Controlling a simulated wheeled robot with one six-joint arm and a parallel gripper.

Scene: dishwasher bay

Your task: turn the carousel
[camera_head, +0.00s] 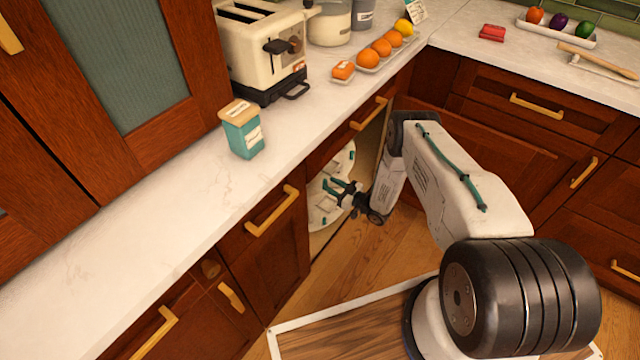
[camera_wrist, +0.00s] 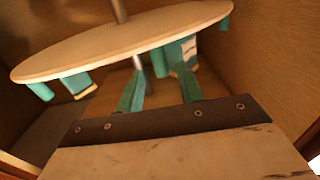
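The carousel (camera_head: 322,212) is a pale round disc inside the open corner cabinet, partly hidden by my gripper and the counter. In the wrist view the carousel (camera_wrist: 95,52) shows its rim and a grey central pole (camera_wrist: 120,12). Several teal pieces (camera_wrist: 76,83) sit along its rim, on the side toward my fingers. My gripper (camera_head: 328,191) reaches into the cabinet opening. In the wrist view my gripper (camera_wrist: 159,74) has its two teal fingers apart, with the tips close to the rim and one teal-and-white piece (camera_wrist: 183,53). I cannot tell whether they touch.
The counter (camera_head: 130,225) overhangs the cabinet opening. It carries a teal box (camera_head: 242,132), a toaster (camera_head: 262,45) and a tray of oranges (camera_head: 382,48). Drawers with brass handles (camera_head: 270,211) flank the opening. Wooden floor lies below my arm.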

